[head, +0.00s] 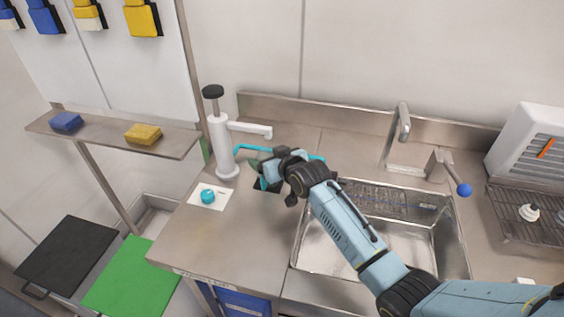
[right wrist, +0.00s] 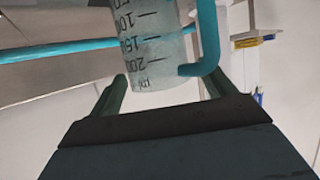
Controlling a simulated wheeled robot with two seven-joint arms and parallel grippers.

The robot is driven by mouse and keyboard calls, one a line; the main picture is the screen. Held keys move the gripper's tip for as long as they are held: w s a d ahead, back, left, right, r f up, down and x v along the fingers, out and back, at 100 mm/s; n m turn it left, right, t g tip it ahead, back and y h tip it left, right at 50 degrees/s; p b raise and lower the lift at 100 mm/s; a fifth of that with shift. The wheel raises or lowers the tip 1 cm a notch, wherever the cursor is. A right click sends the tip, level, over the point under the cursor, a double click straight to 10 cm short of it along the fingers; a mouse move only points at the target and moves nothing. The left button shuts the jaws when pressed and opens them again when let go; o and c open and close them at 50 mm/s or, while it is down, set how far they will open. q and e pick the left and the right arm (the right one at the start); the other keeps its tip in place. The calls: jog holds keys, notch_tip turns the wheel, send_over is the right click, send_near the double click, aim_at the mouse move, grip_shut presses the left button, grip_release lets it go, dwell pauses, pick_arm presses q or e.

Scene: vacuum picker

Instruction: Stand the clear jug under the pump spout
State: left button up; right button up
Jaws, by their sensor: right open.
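The white pump (head: 222,145) with a black knob stands on the steel counter at the left, its spout (head: 255,130) pointing right. My right gripper (head: 260,172) is over the counter below and just right of the spout. In the right wrist view, the clear jug (right wrist: 152,50) with dark scale marks and a teal handle (right wrist: 208,45) shows between the open fingers (right wrist: 165,92). I cannot tell whether the fingers touch it. In the head view my gripper hides most of the jug. My left gripper is not in view.
A small teal object (head: 208,196) sits on a white card (head: 222,200) left of the gripper. A sink (head: 345,255) with a tap (head: 400,125) lies to the right. A shelf (head: 100,133) with sponges is at the left. The front left counter is clear.

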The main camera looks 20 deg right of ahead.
jog(key=p+v, duration=0.1)
jog(key=v, duration=1)
jog(key=shift+s, duration=0.1)
